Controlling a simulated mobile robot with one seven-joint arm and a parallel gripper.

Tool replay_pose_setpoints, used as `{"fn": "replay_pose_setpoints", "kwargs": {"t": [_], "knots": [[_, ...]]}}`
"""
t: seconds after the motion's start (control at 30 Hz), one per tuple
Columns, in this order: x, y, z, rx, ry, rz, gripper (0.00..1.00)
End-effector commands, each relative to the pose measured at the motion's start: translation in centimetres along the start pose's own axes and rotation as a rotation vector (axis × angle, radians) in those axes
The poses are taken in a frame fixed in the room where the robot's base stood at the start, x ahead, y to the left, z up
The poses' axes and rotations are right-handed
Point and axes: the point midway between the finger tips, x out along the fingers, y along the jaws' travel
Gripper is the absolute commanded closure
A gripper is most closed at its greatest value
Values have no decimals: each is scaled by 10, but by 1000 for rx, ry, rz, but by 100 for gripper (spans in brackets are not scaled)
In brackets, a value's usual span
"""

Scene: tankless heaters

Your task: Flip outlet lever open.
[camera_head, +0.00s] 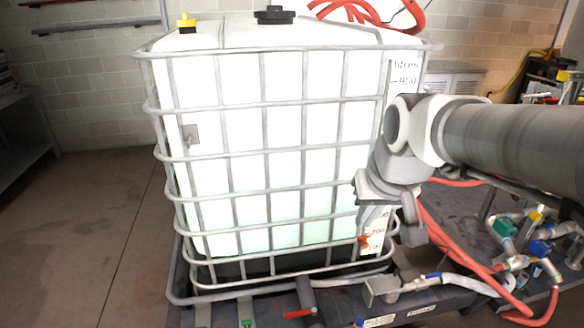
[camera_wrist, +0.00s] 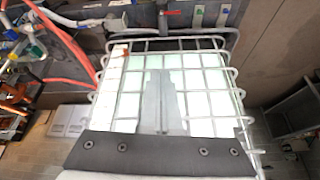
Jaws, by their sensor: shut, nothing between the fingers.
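A red lever (camera_head: 300,313) sits on a grey outlet pipe (camera_head: 306,292) at the lower front of the caged white tank (camera_head: 240,214), at the bottom edge of the head view. In the wrist view the red lever (camera_wrist: 172,12) is at the top edge, beside the pipe. My gripper (camera_head: 372,222) hangs at the right front of the tank cage, above and to the right of the red lever and apart from it. In the wrist view my gripper (camera_wrist: 163,72) is shut and empty, with the cage behind its fingers. Whether the fingers touch the cage is unclear.
A blue-handled valve (camera_head: 432,277) and pale hose lie right of the outlet. Red hoses (camera_head: 445,240) run down the right side to several pipes and coloured valves (camera_head: 520,240). The floor (camera_head: 90,215) at left is clear.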

Motion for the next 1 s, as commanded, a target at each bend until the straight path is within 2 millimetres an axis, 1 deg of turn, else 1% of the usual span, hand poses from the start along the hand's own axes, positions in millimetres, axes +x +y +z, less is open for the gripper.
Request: {"fn": "replay_pose_setpoints", "kwargs": {"t": [0.03, 0.17, 0.2, 0.27, 0.3, 0.37, 0.4, 0.47, 0.5, 0.57, 0.73, 0.83, 0.87, 0.9, 0.97, 1.0], "knots": [[21, -2, -9, -3, -11, -4, 100], [60, -7, -37, -11, -22, -12, 100], [73, -9, -45, -14, -25, -15, 100], [93, -11, -56, -18, -31, -18, 100], [108, -13, -63, -21, -34, -20, 100], [130, -16, -72, -25, -41, -22, 100], [146, -18, -78, -29, -44, -24, 100], [170, -22, -86, -34, -49, -26, 100], [186, -24, -91, -37, -53, -28, 100], [212, -27, -98, -42, -57, -29, 100], [289, -38, -109, -55, -74, -34, 100], [336, -44, -111, -64, -82, -35, 100], [351, -46, -110, -66, -86, -35, 100], [370, -48, -110, -70, -88, -35, 100], [399, -52, -108, -77, -94, -36, 100], [419, -55, -105, -81, -98, -36, 100]]}}
